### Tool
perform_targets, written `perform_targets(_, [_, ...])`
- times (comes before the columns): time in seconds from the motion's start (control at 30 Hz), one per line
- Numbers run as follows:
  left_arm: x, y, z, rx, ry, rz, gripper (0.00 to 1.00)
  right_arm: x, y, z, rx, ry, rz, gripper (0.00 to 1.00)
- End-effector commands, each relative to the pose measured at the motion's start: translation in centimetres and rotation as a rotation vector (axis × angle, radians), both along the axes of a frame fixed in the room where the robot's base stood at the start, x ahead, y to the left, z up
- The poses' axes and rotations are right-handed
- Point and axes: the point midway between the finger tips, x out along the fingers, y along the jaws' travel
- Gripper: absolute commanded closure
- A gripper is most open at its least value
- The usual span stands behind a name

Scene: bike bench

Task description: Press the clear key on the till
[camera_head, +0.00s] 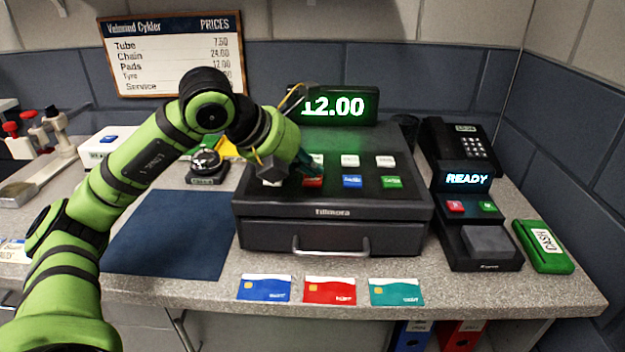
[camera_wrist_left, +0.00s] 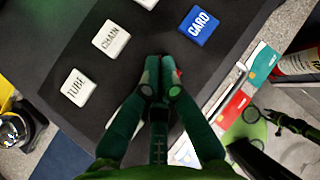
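The till (camera_head: 330,238) stands at the middle of the counter, its green display (camera_head: 345,106) reading 12.00. Its sloping top carries white keys, a red key (camera_head: 313,182), a blue card key (camera_head: 351,181) and a green key (camera_head: 391,182). No label is readable on the red key, which is partly covered by my left gripper (camera_head: 312,165). In the left wrist view my fingertips (camera_wrist_left: 162,68) are together with nothing between them, and a sliver of red shows beside them. I cannot tell whether they touch the key.
Several bank cards lie before the till. A service bell (camera_head: 207,163) and a blue mat (camera_head: 172,235) are on the left.

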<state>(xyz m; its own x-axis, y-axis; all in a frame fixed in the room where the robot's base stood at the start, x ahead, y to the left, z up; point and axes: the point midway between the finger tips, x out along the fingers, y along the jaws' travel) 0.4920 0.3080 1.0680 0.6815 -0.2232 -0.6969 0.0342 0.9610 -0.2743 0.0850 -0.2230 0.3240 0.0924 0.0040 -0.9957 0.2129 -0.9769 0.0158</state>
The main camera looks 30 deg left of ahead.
Motion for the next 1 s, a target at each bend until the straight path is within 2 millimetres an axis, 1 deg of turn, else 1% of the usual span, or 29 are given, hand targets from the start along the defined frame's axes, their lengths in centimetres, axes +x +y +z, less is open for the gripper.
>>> perform_targets(0.03, [0.0, 0.0, -0.3, 0.0, 0.0, 0.0, 1.0, 0.0, 0.0, -0.3, 0.0, 0.0, 0.0, 0.6])
perform_targets(0.7, [0.0, 0.0, -0.4, 0.0, 0.0, 0.0, 1.0, 0.0, 0.0, -0.4, -0.001, 0.0, 0.0, 0.6])
perform_targets(1.0, [0.0, 0.0, 0.7, 0.0, -0.001, 0.0, 1.0, 0.0, -0.1, 0.6, -0.001, 0.0, 0.0, 0.6])
